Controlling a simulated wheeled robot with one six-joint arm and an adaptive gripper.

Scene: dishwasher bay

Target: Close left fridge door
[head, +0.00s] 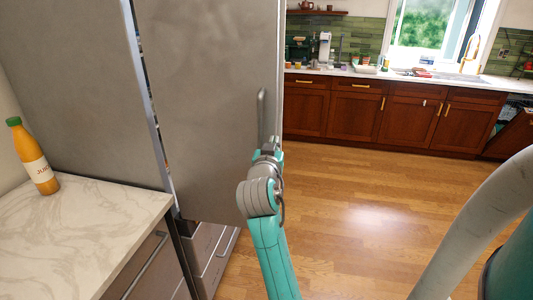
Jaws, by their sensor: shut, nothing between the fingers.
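The left fridge door (208,90) is a large grey steel panel left of centre in the head view. A narrow gap with small coloured things inside shows between its left edge and the fridge body (70,80), so the door stands open; how far is hard to tell. Its upright bar handle (262,112) is near the door's right edge. My gripper (271,148) is at the lower end of the handle, in front of the door. It is shut and empty. My wrist partly hides its fingers, and I cannot tell whether it touches the door.
A marble-topped counter (95,225) with an orange juice bottle (36,162) stands at the left, close to the fridge. Steel drawers (213,250) are below the door. Wooden floor (360,210) is clear to the right, up to brown cabinets (355,112) with a sink counter.

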